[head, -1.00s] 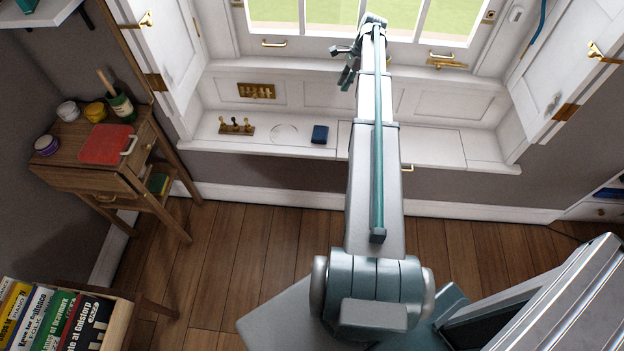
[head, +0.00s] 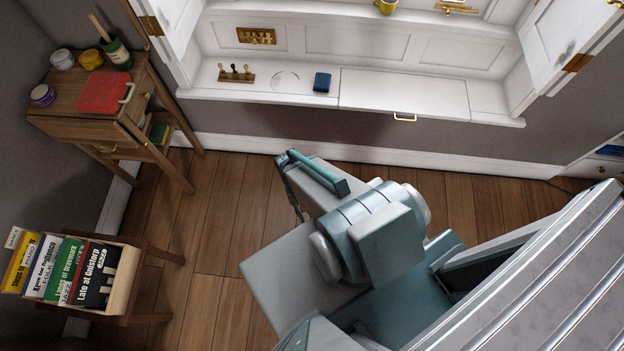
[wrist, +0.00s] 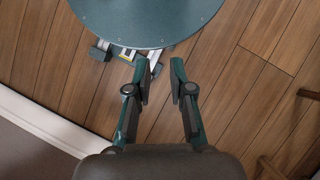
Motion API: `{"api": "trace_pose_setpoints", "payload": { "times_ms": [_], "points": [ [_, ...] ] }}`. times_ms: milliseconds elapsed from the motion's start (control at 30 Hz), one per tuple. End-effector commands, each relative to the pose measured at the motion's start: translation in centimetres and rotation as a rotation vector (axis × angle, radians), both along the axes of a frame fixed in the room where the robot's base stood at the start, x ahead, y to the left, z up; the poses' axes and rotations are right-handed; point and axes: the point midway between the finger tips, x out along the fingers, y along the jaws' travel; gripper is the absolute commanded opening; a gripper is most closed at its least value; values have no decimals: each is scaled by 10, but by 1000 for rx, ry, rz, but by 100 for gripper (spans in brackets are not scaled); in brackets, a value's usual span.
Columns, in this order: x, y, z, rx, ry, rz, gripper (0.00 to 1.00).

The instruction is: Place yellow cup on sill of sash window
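A wooden side table (head: 60,105) with jars and a red board stands left, above a book crate (head: 122,285). Open shutters flank the window. Floor between is clear.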

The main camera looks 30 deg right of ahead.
Motion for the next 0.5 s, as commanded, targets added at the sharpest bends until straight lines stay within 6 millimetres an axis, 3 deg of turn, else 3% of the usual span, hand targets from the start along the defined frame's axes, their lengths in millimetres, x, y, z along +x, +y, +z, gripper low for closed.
{"api": "trace_pose_setpoints", "payload": {
  "times_ms": [33, 200, 500],
  "points": [
    [-23, 4, 3, 11, 13, 58, 21],
    [-53, 8, 3, 38, 34, 170, 21],
    [-57, 9, 2, 43, 36, 189, 21]
  ]
}}
